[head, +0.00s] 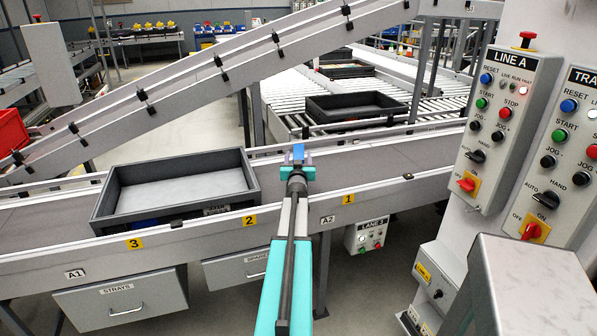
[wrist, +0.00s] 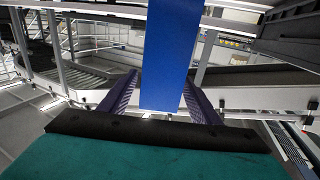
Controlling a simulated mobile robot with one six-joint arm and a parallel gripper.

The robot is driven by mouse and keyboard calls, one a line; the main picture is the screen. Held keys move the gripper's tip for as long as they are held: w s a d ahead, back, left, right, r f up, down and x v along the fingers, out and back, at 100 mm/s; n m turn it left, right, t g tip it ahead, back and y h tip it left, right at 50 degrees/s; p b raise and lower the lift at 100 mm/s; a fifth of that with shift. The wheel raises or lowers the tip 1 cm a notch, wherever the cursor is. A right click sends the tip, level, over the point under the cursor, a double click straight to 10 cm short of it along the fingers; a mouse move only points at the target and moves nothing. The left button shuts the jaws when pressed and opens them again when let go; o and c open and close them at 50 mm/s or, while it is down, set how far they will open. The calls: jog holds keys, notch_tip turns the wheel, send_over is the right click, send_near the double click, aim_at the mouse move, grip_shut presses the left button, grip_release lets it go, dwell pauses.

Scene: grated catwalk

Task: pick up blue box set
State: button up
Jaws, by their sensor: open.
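My gripper (head: 297,158) is over the conveyor, just right of the black tray. Its two purple fingers are apart, and they also show in the wrist view (wrist: 160,88). A blue box (wrist: 170,50) stands tall between the fingers in the wrist view, with its top cut off by the frame edge. A gap shows at its left side; contact on the right is unclear. In the head view the blue box (head: 298,150) is a small patch between the fingertips, and my gripper hides its lower part.
The black tray (head: 101,205) with a pale inside sits on the conveyor to the left. A sloping grey conveyor (head: 180,88) crosses behind. Control panels (head: 500,125) stand at the right. The belt right of my gripper (head: 385,155) is clear.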

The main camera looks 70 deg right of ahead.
jog(key=shift+x, duration=1.35)
jog(key=shift+c, duration=0.4)
jog(key=shift+r, duration=0.1)
grip_shut()
